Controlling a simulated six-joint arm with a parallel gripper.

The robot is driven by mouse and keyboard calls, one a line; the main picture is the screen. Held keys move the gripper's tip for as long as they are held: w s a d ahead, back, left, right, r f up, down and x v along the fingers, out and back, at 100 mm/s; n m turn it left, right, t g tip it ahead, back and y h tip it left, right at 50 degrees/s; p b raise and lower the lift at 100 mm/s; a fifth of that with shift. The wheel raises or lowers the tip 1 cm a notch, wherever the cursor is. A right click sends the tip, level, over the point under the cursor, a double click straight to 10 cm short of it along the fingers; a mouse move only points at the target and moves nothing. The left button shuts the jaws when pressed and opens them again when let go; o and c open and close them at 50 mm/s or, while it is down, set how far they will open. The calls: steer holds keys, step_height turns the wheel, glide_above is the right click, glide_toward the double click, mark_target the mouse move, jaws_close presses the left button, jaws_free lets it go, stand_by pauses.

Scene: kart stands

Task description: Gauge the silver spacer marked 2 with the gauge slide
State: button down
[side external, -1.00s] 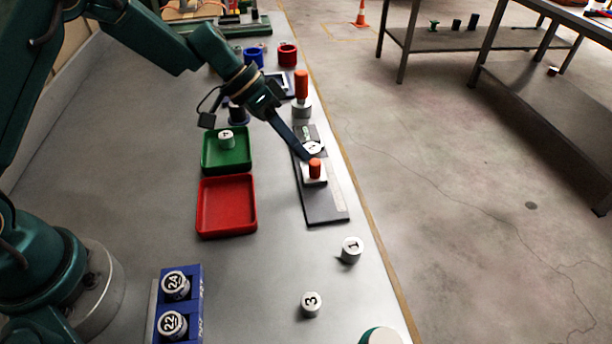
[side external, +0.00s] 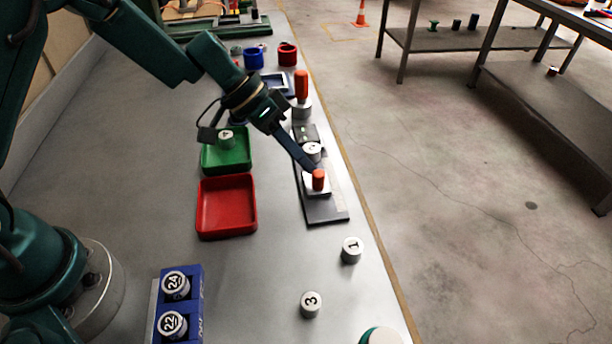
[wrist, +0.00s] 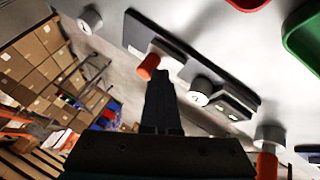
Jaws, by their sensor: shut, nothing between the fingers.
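The silver spacer marked 2 (side external: 312,150) stands upright at the gauge slide, between its dark end block (side external: 305,132) and its silver slider with an orange knob (side external: 318,179). The dark base plate (side external: 325,210) runs on toward the camera. My gripper (side external: 311,166) is shut and empty, its fingertips low against or just beside the knob, on the spacer's side. In the wrist view, the shut fingers (wrist: 161,78) reach to the orange knob (wrist: 149,66). There the spacer (wrist: 200,91) stands apart from the slider, near the end block (wrist: 232,104).
Spacers marked 1 (side external: 351,249) and 3 (side external: 311,304) stand nearer the camera. A green tray (side external: 241,163) holds a spacer marked 4; the red tray (side external: 227,232) is empty. A blue rack (side external: 196,290) holds pieces 24 and 22. An orange-handled silver piece (side external: 301,88) stands behind the slide.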

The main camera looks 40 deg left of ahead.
steer(key=shift+s+d+f, duration=0.15)
steer(key=shift+s+d, duration=0.05)
steer(key=shift+s, duration=0.1)
steer(key=shift+w+a, duration=0.1)
steer(key=shift+a, duration=0.2)
steer(key=a, duration=0.1)
steer(key=w+a, duration=0.1)
steer(key=a+r, duration=0.1)
steer(key=a, duration=0.1)
steer(key=shift+w+a, duration=0.1)
steer(key=shift+w, duration=0.2)
steer(key=v, duration=0.9)
